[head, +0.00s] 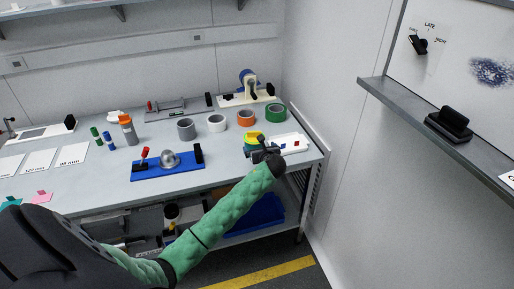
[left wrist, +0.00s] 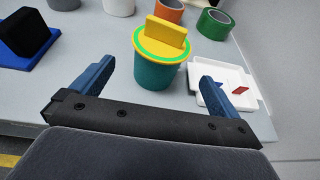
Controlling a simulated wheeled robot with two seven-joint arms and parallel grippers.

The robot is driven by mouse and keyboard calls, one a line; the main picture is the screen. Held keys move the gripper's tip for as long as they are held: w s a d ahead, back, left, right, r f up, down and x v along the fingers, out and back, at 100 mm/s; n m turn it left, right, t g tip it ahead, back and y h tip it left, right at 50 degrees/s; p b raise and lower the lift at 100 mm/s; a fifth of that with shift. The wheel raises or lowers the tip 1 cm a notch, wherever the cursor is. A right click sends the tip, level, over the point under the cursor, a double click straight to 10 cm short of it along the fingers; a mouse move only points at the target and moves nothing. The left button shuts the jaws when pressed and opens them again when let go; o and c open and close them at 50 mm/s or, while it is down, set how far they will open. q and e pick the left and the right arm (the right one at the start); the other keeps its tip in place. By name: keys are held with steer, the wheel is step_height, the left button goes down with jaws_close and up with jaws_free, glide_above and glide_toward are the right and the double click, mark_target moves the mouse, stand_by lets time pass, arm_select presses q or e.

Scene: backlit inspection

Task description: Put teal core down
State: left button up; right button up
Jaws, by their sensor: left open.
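The teal core (left wrist: 158,74) stands upright on the table, with a green ring and a yellow top with an upright yellow tab. In the head view, its yellow and green top (head: 253,138) shows just behind my left gripper (head: 266,154). My left gripper (left wrist: 155,82) is open. In the left wrist view its two blue fingers are wide apart, with the core in front of and between them, apart from both. The core's lower part is hidden in the head view. My right gripper is in neither view.
A white tray (head: 301,149) with small red and blue pieces lies close to the right of the core. Green (head: 276,114), orange (head: 246,118) and white (head: 216,123) rolls stand behind it. A blue fixture board (head: 150,172) lies left. The table's front edge is close.

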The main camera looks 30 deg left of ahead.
arm_select(q)
steer(key=s+d+f+n+g+h, duration=0.15)
steer(key=s+d+f+n, duration=0.45)
steer(key=f, duration=0.6)
steer(key=s+d+f+n+g+h, duration=0.1)
steer(key=s+d+f+h, duration=0.2)
steer(key=s+f, duration=0.7)
steer(key=s+d+f+n+g+h, duration=0.2)
steer(key=s+d+f+n, duration=0.25)
steer(key=f, duration=0.95)
steer(key=s+d+f+n+g+h, duration=0.1)
steer(key=s+d+f+n, duration=0.3)
steer(key=s, duration=0.6)
steer(key=s+d+f+n+g+h, duration=0.1)
steer(key=s+d+f+n, duration=0.3)
steer(key=s+f, duration=0.5)
steer(key=s+d+f+n+g+h, duration=0.1)
steer(key=s+d+f+n, duration=0.4)
steer(key=s, duration=0.8)
step_height(320, 180, down, 2)
steer(key=shift+f+h+b, duration=0.25)
steer(key=shift+h+b, duration=0.1)
steer(key=shift+h, duration=0.2)
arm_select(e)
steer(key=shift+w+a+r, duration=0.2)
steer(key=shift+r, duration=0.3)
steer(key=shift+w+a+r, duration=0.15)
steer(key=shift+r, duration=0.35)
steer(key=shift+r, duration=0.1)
